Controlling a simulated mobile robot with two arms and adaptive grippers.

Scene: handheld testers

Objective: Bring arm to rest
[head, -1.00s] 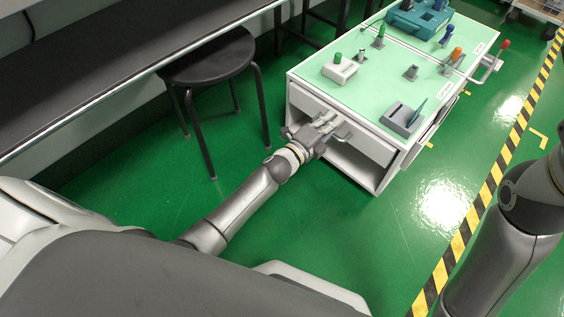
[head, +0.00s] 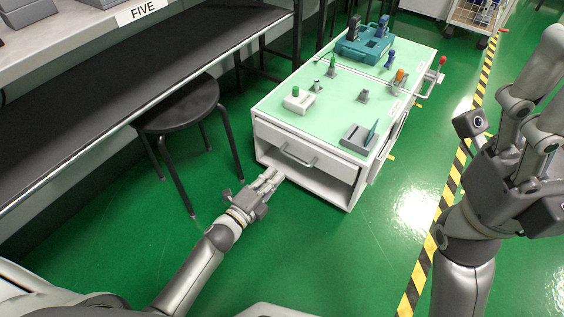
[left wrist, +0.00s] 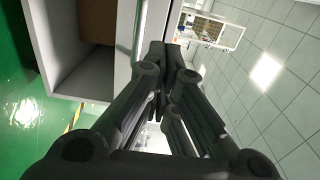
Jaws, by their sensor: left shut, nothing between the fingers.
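My left gripper (head: 272,181) is shut and empty. It is low in front of the white cabinet (head: 330,188), just below and left of the grey drawer handle (head: 300,158), and apart from the handle. In the left wrist view its fingers (left wrist: 163,62) lie together, with the cabinet's open compartment (left wrist: 85,45) at the left. My right gripper (head: 530,95) is raised at the right of the head view, with fingers pointing up. I cannot tell whether it is open.
The cabinet's green top (head: 335,105) carries several testers, a teal holder (head: 362,48) and a grey block (head: 358,138). A black stool (head: 180,108) stands left of the cabinet, under the dark bench edge (head: 150,90). Green floor is clear right of the cabinet, up to the striped line (head: 425,262).

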